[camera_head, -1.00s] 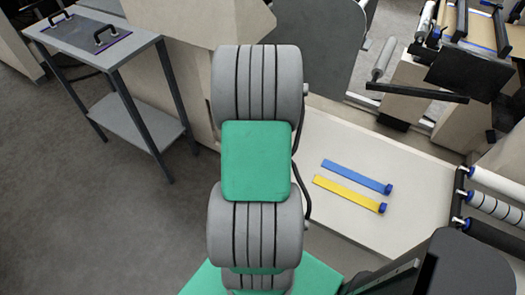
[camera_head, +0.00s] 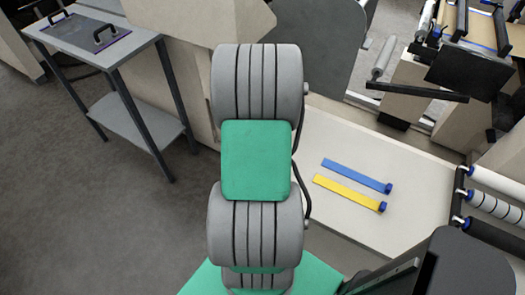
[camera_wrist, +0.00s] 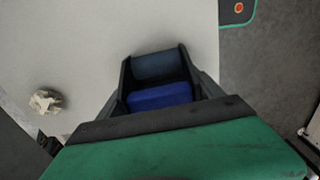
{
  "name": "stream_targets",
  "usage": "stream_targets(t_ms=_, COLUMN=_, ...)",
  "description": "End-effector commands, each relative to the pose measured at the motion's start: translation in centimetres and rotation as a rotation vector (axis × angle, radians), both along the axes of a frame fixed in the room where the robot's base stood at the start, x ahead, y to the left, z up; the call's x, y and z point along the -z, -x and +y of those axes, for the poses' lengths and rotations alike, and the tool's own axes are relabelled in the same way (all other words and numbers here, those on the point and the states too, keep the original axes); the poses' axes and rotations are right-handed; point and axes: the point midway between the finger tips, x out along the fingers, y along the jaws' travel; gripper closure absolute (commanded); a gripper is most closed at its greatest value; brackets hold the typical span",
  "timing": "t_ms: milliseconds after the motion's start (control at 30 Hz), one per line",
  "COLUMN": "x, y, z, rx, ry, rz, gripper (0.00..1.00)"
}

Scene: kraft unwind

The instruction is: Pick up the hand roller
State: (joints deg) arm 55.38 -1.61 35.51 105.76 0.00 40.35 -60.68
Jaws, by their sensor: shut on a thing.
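In the wrist view my gripper (camera_wrist: 156,68) is shut on a blue thing, which looks like the hand roller (camera_wrist: 160,96). Its bright blue part shows between the dark fingers, close to the palm. A darker blue-grey part lies across the fingertips, and I cannot tell whether it belongs to the roller or to the fingers. A pale surface lies beyond the fingers; I cannot tell whether the roller touches it. In the head view my own arm fills the middle and hides the gripper and the roller.
A crumpled beige piece (camera_wrist: 45,101) lies on the pale surface at left. In the head view, a blue strip (camera_head: 357,176) and a yellow strip (camera_head: 348,193) lie on the pale bench (camera_head: 330,140). A grey side table (camera_head: 135,50) stands at left; rollers (camera_head: 497,182) stick out at right.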

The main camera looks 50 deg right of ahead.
Motion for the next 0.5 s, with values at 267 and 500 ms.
stream_targets(t_ms=267, x=-0.5, y=-0.1, z=-0.1, rx=0.000, ry=0.004, rz=-0.002, gripper=0.72)
stream_targets(t_ms=500, x=-4.4, y=0.4, z=0.6, rx=0.000, ry=0.008, rz=-0.006, gripper=0.72)
